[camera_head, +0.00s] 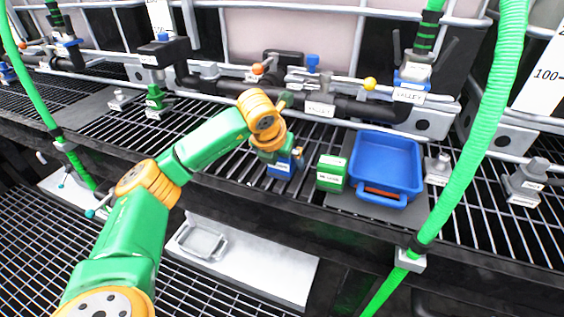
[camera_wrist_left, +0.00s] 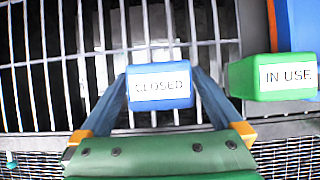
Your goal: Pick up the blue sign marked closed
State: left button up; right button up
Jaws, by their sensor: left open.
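The blue sign (camera_head: 279,169) stands on the grated shelf near its front edge, partly hidden by my arm in the head view. In the left wrist view, the blue sign (camera_wrist_left: 158,76) shows a white label reading CLOSED. My left gripper (camera_head: 287,160) is over the sign; its fingertips are small and partly hidden in the head view. In the left wrist view, the left gripper (camera_wrist_left: 161,88) is open, with one blue finger on each side of the sign. I cannot tell whether either finger touches it. My right gripper is out of view.
A green sign (camera_head: 331,173) marked IN USE (camera_wrist_left: 287,77) stands close to the right of the blue one. Further right is a blue bin (camera_head: 381,201) holding something orange-red. A black pipe manifold (camera_head: 349,108) with valves runs behind. A green hose (camera_head: 484,115) hangs at right.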

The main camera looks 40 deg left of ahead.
pick_arm(q)
jog(key=shift+r, duration=0.1)
jog(key=c, duration=1.4)
